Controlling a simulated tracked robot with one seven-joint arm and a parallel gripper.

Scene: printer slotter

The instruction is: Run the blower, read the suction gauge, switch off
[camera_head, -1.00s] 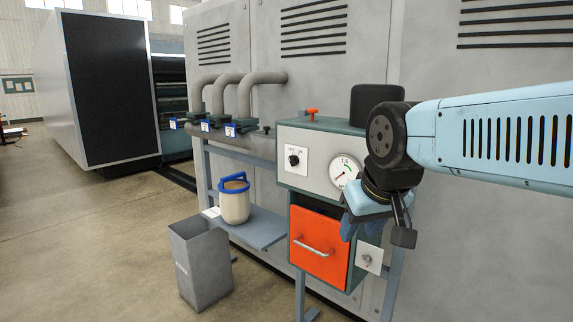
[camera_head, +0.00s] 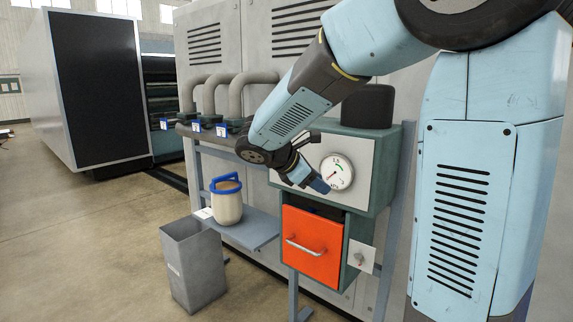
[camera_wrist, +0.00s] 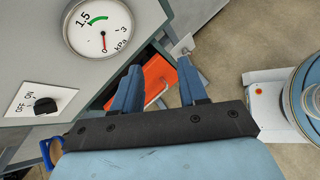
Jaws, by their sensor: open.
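The suction gauge (camera_head: 336,171) is a round white dial on the blower cabinet's grey panel (camera_head: 375,160). In the wrist view, the gauge (camera_wrist: 100,25) shows a green arc by 1.5 and a red needle at about 0 kPa. The black rotary switch (camera_wrist: 45,106) sits on a white OFF/ON plate at the left of the wrist view; its setting is unclear. My arm hides it in the head view. My gripper (camera_head: 320,186) is in front of the panel, just below left of the gauge. Its blue fingers (camera_wrist: 158,82) are apart with nothing between them.
An orange drawer (camera_head: 311,244) with a bar handle is below the panel, beside a small white plate with a knob (camera_head: 360,257). A blue-handled canister (camera_head: 227,205) stands on a shelf (camera_head: 255,230). A grey bin (camera_head: 193,265) is on the floor. Floor at left is clear.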

